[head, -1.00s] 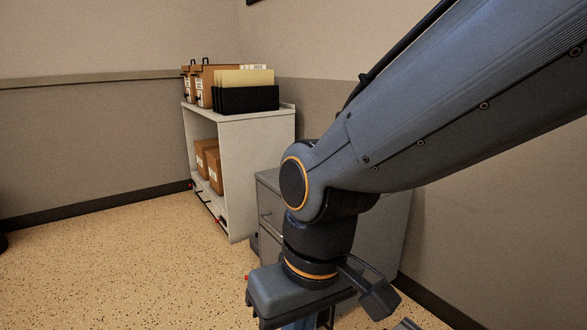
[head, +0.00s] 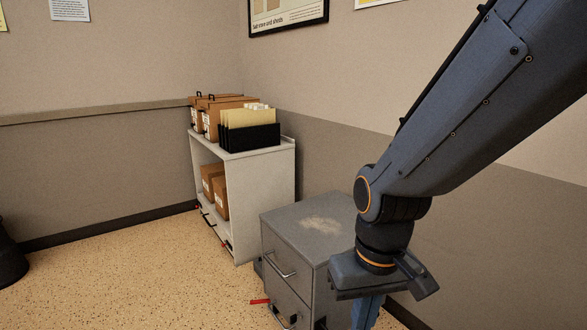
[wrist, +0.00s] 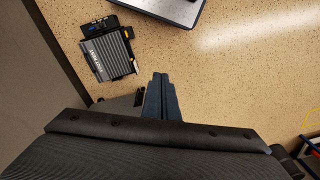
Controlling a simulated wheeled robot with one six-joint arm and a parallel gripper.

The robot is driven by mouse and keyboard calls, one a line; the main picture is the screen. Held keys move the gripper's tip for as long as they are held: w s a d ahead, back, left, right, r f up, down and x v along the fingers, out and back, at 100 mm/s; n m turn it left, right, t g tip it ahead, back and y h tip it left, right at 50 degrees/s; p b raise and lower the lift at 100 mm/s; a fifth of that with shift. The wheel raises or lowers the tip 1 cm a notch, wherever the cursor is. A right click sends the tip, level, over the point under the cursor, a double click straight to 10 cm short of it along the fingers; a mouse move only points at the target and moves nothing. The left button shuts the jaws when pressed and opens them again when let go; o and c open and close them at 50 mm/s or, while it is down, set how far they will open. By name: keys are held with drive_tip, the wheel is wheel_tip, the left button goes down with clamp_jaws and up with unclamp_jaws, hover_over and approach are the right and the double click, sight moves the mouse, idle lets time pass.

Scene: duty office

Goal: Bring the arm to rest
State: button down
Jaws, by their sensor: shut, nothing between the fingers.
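My arm (head: 470,110) comes in from the upper right in the head view and bends down at its wrist joint. My gripper (head: 367,314) points down at the bottom of the head view, in front of the right side of the grey drawer cabinet (head: 290,247). Its tips run out of the bottom of that view. In the wrist view my gripper (wrist: 159,80) shows its blue fingers pressed together, with nothing between them and speckled floor around the tips.
A white shelf unit (head: 265,180) stands left of the cabinet, holding brown boxes (head: 215,190) and a black file holder (head: 250,139). A red item (head: 260,301) shows low beside the cabinet. The wall is close on the right. Floor (head: 120,270) at left is largely clear.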

drive_tip(key=s+d+r+m+p, duration=0.2)
drive_tip(key=d+r+p, duration=0.6)
drive_tip(key=r+p, duration=0.2)
drive_tip(key=shift+h+p, duration=0.3)
drive_tip(key=shift+p, duration=0.45)
